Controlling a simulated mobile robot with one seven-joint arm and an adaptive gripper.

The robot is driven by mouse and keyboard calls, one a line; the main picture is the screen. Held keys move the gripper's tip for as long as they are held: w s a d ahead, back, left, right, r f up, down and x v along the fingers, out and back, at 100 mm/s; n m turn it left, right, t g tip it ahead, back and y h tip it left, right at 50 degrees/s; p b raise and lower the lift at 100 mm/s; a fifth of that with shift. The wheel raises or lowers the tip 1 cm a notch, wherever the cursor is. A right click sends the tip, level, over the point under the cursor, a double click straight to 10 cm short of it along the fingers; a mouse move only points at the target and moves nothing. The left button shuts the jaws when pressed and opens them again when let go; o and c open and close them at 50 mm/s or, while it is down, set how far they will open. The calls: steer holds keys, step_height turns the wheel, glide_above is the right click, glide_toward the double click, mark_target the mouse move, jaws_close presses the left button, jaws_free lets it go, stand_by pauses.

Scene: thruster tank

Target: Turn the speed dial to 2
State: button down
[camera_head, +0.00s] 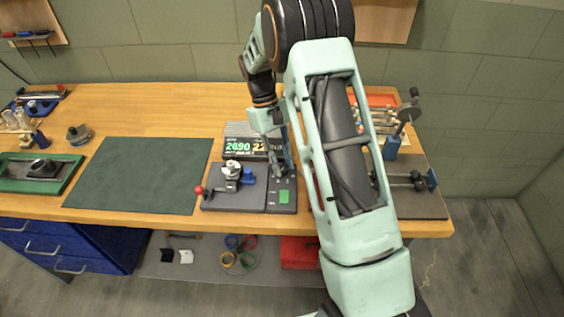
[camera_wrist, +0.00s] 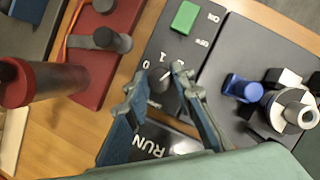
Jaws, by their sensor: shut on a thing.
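The speed dial (camera_wrist: 159,82) is a small dark knob on the black control panel (camera_wrist: 161,38). In the wrist view it sits between the two fingertips of my gripper (camera_wrist: 160,76), which is shut on it. White figures 0, 1 and 2 stand in an arc beside the dial. Where the dial's pointer stands is too small and partly covered to tell. In the head view my gripper (camera_head: 282,168) is down on the panel (camera_head: 274,206) and hides the dial. A lit display (camera_head: 245,144) behind it reads about 2690, with its right part covered by my arm.
A green button (camera_wrist: 185,17) lies on the same panel, by ON and OFF lettering. A thruster fixture with a blue part (camera_wrist: 240,88) stands close beside it. A red clamp base (camera_wrist: 103,60) stands on the other side. The green mat (camera_head: 140,174) is clear.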

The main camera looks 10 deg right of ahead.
steer(key=c, duration=1.7)
jaws_free()
steer(key=shift+o, duration=0.2)
steer(key=shift+r, duration=0.1)
steer(key=v, duration=1.2)
